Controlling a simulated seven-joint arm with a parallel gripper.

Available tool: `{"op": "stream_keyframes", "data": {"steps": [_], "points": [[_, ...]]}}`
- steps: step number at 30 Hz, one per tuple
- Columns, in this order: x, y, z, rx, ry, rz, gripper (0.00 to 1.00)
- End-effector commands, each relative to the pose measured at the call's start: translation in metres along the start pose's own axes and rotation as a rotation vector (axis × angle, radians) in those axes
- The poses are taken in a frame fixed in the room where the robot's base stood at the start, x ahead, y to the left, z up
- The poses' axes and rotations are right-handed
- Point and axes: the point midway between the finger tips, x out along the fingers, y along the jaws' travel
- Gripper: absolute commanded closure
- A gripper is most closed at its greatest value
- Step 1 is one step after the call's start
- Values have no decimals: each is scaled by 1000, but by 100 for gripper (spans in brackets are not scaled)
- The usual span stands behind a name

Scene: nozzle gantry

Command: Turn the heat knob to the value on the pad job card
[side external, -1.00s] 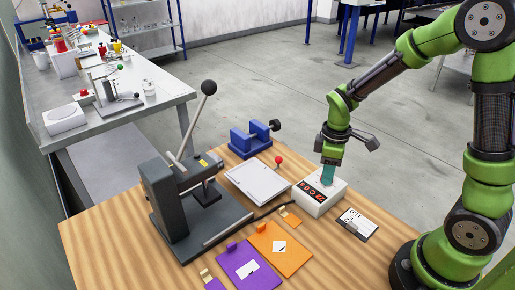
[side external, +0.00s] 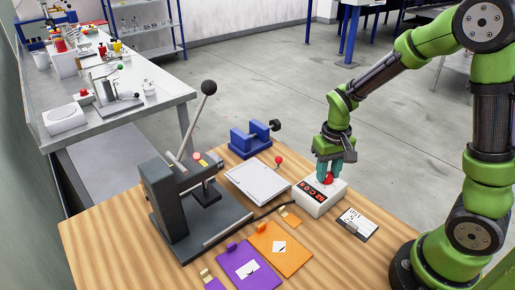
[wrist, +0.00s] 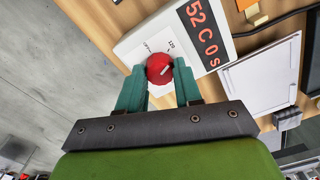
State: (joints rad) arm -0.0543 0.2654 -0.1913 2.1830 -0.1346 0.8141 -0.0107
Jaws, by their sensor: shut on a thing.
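The red heat knob (wrist: 160,68) sits on top of the white control box (side external: 312,203); it also shows in the side view (side external: 327,179). My gripper (wrist: 158,78) points down at the box, its two teal fingers shut on opposite sides of the knob. A pale pointer mark shows on the knob, over a printed scale too small to read fully. The dark display (wrist: 205,35) with red characters seems to read 52 C and 0 s. The job card (side external: 358,223) lies on a dark clipboard right of the box; its print seems to include 150, upside down.
A grey lever press (side external: 190,195) stands at left on the wooden table. A white pad (side external: 258,183) lies behind the cable, near a blue vise (side external: 252,140). Orange (side external: 285,262) and purple (side external: 238,258) boards lie in front.

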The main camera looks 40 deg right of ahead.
Motion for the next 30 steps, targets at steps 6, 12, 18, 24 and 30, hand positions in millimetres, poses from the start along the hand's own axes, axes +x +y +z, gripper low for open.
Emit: {"op": "stream_keyframes", "data": {"steps": [6,12,18,24,30], "points": [[-1,0,-1,204,3,-1,96],[-1,0,-1,395,3,-2,96],[-1,0,-1,576,3,-2,96],[-1,0,-1,728,3,-2,96],[-1,0,-1,837,3,-2,96]]}}
